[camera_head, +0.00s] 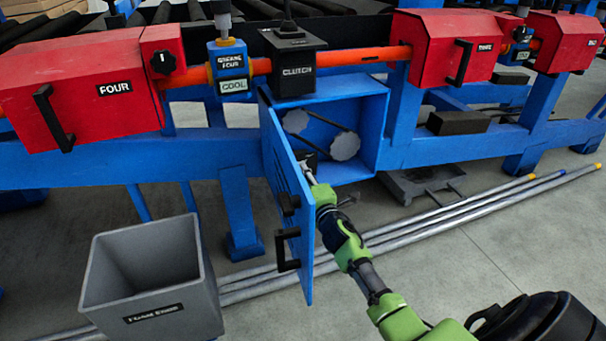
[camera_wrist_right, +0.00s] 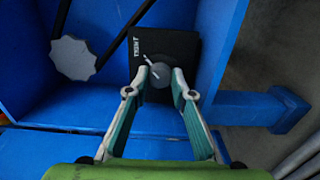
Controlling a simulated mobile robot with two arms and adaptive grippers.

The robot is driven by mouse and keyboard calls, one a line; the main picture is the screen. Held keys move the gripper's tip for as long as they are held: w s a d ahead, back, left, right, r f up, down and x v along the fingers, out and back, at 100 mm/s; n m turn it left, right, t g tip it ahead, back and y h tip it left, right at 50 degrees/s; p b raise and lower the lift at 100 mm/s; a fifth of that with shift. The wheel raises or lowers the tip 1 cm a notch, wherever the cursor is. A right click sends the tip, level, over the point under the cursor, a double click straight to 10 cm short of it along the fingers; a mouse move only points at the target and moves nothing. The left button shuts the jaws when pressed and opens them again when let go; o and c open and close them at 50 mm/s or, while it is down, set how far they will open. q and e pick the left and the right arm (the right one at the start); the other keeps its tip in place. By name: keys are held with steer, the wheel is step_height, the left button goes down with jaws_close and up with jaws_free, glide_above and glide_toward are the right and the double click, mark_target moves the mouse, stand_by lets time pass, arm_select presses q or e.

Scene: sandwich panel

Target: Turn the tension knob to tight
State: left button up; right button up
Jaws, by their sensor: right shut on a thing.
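The tension knob (camera_wrist_right: 160,82) is a small dark round knob with a light pointer, on a black plate (camera_wrist_right: 183,50) with a white label that I cannot read for certain. My right gripper (camera_wrist_right: 163,77) is shut on the knob, with a fingertip on either side of it. In the head view, my right gripper (camera_head: 316,186) reaches into the open blue cabinet (camera_head: 376,110), beside its swung-out door (camera_head: 284,190). The knob itself is hard to make out there, behind the door edge and gripper. The pointer slants in the wrist view. My left gripper is not in view.
Two grey scalloped wheels with a belt (camera_head: 345,146) sit inside the cabinet; one wheel (camera_wrist_right: 72,57) is left of the knob. The door with black handles stands close left of my arm. A grey bin (camera_head: 150,285) and long metal pipes (camera_head: 450,217) lie on the floor.

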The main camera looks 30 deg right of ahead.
stand_by(0.5)
steer(key=o, duration=1.1)
steer(key=v, duration=1.2)
steer(key=shift+s, duration=0.1)
